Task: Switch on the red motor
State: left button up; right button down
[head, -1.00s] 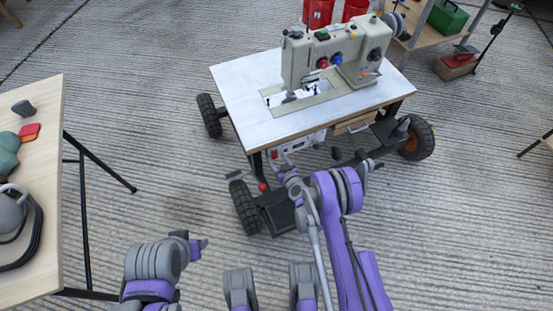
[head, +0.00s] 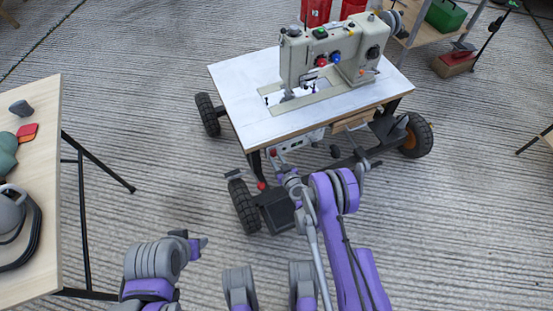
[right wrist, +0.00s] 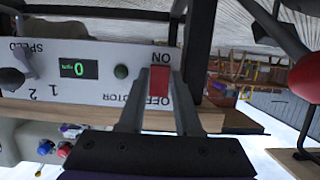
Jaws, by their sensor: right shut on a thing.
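The motor control panel (right wrist: 100,90) is a pale box under the sewing table, upside down in the right wrist view. It carries a red switch (right wrist: 160,84) between the words ON and OFF, with MOTOR partly hidden. My right gripper (right wrist: 158,100) has one finger on each side of the red switch and is shut on it. The head view shows my right gripper (head: 276,162) at the panel (head: 295,143) under the table's front edge, small and partly hidden. My left gripper (head: 196,246) is low and away from the table; its jaw opening is unclear.
The sewing machine (head: 330,52) stands on the wheeled table (head: 240,85). The panel also has a green display (right wrist: 78,69) reading 0, a dark green button (right wrist: 121,72) and a speed knob (right wrist: 12,78). A wooden table (head: 45,110) stands at left.

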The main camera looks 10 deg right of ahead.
jog(key=shift+a+f+t+y, duration=0.1)
jog(key=shift+f+t+y, duration=0.1)
jog(key=shift+t, duration=0.4)
jog(key=shift+f+t+y, duration=0.15)
jog(key=shift+t+y, duration=0.05)
jog(key=shift+t, duration=0.4)
jog(key=c, duration=0.6)
grip_release()
jog(key=shift+w, duration=0.1)
